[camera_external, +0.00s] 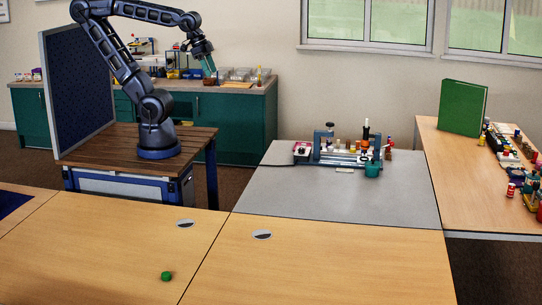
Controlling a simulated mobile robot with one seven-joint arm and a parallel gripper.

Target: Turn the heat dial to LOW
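A bench apparatus (345,150) with a blue frame stands at the back of the grey tabletop. A small white and red box (302,150) sits at its left end, with a dark cable running off to the left. A dial may be on this box, but it is too small to make out, and I cannot read any LOW mark. My gripper (209,76) hangs in the air at the upper left, well away from the apparatus. A teal shape shows at its tip; I cannot tell whether it is held, or whether the fingers are open.
A teal cup (372,170) stands at the apparatus's front right. The grey tabletop (340,205) in front is clear. A small green object (166,276) lies on the front wooden table. A green book (462,108) and several small items stand on the right table. A dark panel (78,88) stands beside my arm.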

